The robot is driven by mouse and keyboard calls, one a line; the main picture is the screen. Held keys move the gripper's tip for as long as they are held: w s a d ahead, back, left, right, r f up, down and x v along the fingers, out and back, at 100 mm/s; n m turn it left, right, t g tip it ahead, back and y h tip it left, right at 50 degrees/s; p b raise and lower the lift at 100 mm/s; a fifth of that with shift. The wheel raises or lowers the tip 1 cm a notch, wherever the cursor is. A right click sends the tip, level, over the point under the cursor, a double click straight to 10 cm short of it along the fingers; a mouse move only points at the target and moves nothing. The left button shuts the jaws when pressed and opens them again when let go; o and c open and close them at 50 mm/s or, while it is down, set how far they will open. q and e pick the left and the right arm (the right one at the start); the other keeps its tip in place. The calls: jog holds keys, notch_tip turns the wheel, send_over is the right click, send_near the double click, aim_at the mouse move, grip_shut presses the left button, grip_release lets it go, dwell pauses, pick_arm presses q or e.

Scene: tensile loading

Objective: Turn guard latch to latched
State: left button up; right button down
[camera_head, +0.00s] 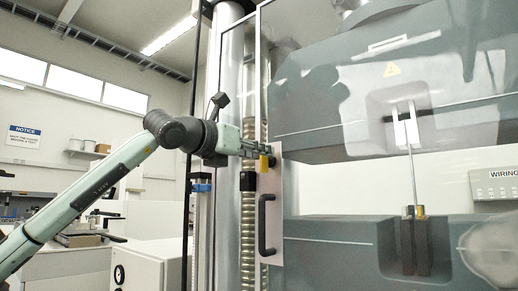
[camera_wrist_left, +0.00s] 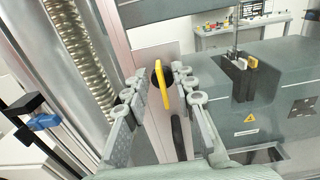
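The guard latch is a yellow lever (camera_head: 264,162) on the pale edge plate of the clear guard door, above a black handle. In the left wrist view the yellow lever (camera_wrist_left: 163,86) stands nearly upright, tilted slightly, on a dark round pivot. My left gripper (camera_head: 262,150) is at the latch. In the left wrist view its two fingers (camera_wrist_left: 158,80) are apart, one on each side of the lever, with visible gaps. The head view shows the gripper side-on, partly overlapping the latch. My right gripper is not in view.
The black door handle (camera_head: 266,225) sits just below the latch. A silver column (camera_head: 228,110) and a ribbed screw (camera_head: 248,215) stand left of the door. Behind the clear guard, a specimen (camera_head: 412,175) spans the upper and lower grips.

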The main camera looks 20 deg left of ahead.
pick_arm(q)
jog(key=shift+w, duration=0.25)
jog(key=shift+c, duration=0.3)
grip_shut()
jog(key=shift+f, duration=0.1)
